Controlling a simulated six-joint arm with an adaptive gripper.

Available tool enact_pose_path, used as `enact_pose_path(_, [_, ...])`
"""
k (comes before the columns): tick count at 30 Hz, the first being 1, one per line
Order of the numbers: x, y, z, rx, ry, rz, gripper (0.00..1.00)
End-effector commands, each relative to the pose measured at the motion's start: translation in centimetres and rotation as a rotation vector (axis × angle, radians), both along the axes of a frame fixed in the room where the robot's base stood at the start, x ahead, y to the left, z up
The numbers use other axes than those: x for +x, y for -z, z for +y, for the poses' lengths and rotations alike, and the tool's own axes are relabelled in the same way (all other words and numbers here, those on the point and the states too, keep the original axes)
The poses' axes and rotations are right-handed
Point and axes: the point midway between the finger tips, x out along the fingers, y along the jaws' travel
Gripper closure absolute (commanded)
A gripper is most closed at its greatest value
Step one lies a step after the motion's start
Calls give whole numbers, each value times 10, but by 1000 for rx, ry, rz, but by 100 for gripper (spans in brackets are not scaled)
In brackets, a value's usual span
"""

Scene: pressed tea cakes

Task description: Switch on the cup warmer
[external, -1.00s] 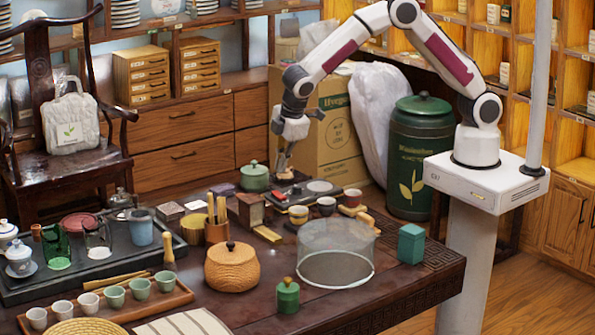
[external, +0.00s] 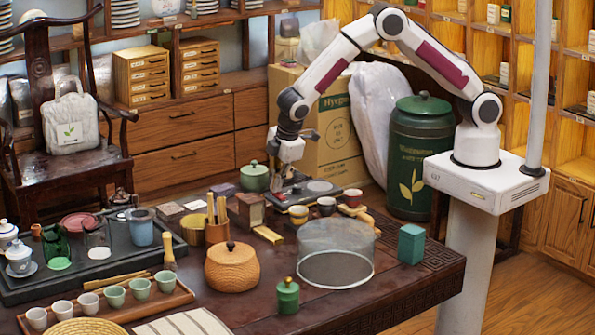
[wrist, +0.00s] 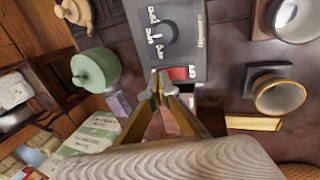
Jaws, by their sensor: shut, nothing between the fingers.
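The cup warmer (external: 308,190) is a dark flat unit at the back of the table, with a round plate on top. In the wrist view its grey panel (wrist: 190,50) carries a dark knob, white lettering and a red switch (wrist: 180,73) at the near end. My gripper (external: 275,186) points down at the left end of the warmer. In the wrist view its shut, empty fingertips (wrist: 160,77) are right beside the red switch, at its left edge. I cannot tell whether they touch it. The switch's position is unclear.
A green lidded pot (external: 255,177) stands just left of my gripper. Small cups (external: 326,205) stand in front of the warmer. A wooden box (external: 250,209) and a clear glass cover (external: 336,252) are nearer the front. A cardboard box (external: 335,135) stands behind.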

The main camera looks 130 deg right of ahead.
Motion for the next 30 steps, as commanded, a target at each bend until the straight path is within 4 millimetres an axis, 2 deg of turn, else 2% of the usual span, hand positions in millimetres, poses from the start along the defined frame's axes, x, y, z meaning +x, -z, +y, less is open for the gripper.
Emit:
enact_pose_path(7, [0,9,-6,1,1,2,100])
enact_pose_path(15, [0,7,-5,1,0,0,100])
enact_pose_path(30, [0,5,9,1,-1,1,100])
